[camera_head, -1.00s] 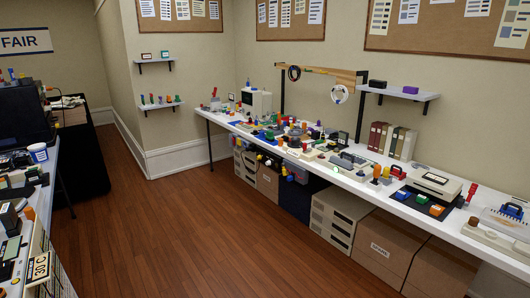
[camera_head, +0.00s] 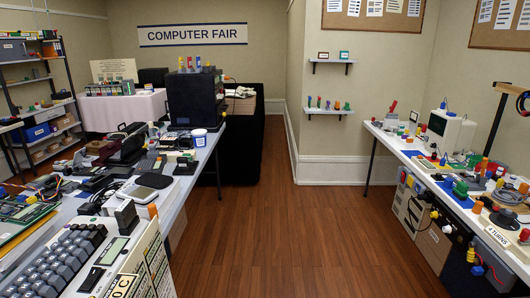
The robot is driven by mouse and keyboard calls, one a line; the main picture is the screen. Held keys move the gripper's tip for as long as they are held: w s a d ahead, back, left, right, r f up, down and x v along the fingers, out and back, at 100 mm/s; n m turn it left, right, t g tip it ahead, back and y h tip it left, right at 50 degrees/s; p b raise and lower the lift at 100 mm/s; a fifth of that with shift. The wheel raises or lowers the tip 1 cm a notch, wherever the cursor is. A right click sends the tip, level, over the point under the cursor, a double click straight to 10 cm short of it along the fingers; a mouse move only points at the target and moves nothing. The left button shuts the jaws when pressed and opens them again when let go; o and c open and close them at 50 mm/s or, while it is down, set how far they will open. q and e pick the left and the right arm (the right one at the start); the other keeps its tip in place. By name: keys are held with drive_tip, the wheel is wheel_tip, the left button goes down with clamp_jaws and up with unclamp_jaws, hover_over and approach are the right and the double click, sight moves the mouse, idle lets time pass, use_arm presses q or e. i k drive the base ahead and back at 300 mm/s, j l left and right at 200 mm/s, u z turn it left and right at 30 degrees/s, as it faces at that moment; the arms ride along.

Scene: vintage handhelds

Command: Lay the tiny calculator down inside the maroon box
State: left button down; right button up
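Neither of my grippers is in view. A light grey rounded device (camera_head: 154,181) lies further back.
A wooden floor aisle (camera_head: 285,225) runs clear between the left table and the cluttered right bench (camera_head: 410,150). A black tower (camera_head: 193,100) and a white-blue tub (camera_head: 199,138) stand at the left table's far end. Boxes (camera_head: 432,243) sit under the right bench.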

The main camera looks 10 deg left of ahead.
sight(87, 158)
drive_tip(key=i+u, duration=0.75)
drive_tip(key=i, duration=0.15)
drive_tip(key=i+l+u, duration=0.2)
drive_tip(key=i+u, duration=0.55)
drive_tip(key=i+l+u, duration=0.1)
drive_tip(key=i+u, duration=0.15)
drive_tip(key=u, duration=0.15)
